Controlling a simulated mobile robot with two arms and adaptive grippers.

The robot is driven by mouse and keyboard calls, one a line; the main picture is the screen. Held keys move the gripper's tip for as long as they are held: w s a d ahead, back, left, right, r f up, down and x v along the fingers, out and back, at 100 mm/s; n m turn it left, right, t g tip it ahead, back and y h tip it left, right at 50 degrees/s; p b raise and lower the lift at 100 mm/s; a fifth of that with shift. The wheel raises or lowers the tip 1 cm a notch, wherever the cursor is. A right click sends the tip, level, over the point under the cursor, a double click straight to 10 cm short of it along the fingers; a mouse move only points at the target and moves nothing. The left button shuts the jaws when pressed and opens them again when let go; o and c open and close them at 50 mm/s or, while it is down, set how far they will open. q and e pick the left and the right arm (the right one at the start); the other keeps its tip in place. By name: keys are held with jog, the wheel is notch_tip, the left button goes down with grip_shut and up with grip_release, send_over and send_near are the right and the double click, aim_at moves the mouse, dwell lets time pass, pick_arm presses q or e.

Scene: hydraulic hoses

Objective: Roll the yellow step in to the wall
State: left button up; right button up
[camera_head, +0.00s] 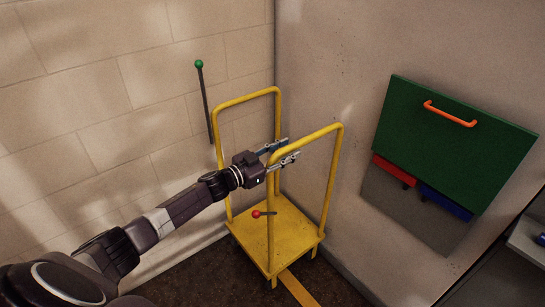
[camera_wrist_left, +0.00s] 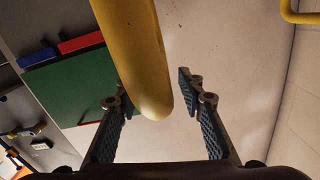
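The yellow step (camera_head: 290,236) stands on the dark floor in the corner, with a flat platform and two tall tubular handrails. A small red-knobbed lever (camera_head: 257,214) shows at its platform. My left gripper (camera_head: 281,153) is at the top of the nearer handrail (camera_head: 304,140). In the left wrist view the fingers (camera_wrist_left: 151,80) are spread, with the yellow rail (camera_wrist_left: 140,60) between them and gaps visible on both sides. The beige wall (camera_head: 320,50) rises close behind and right of the step. My right gripper is not in view.
A green panel (camera_head: 445,145) with an orange handle (camera_head: 450,113) is on the right wall, above red and blue parts (camera_head: 394,168). A green-knobbed rod (camera_head: 199,64) stands at the block wall. A yellow floor stripe (camera_head: 298,288) runs from the step.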

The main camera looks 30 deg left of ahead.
aim_at(267, 160)
pick_arm(q)
jog(key=v, duration=1)
jog(key=shift+s+a, duration=0.1)
jog(key=shift+s, duration=0.2)
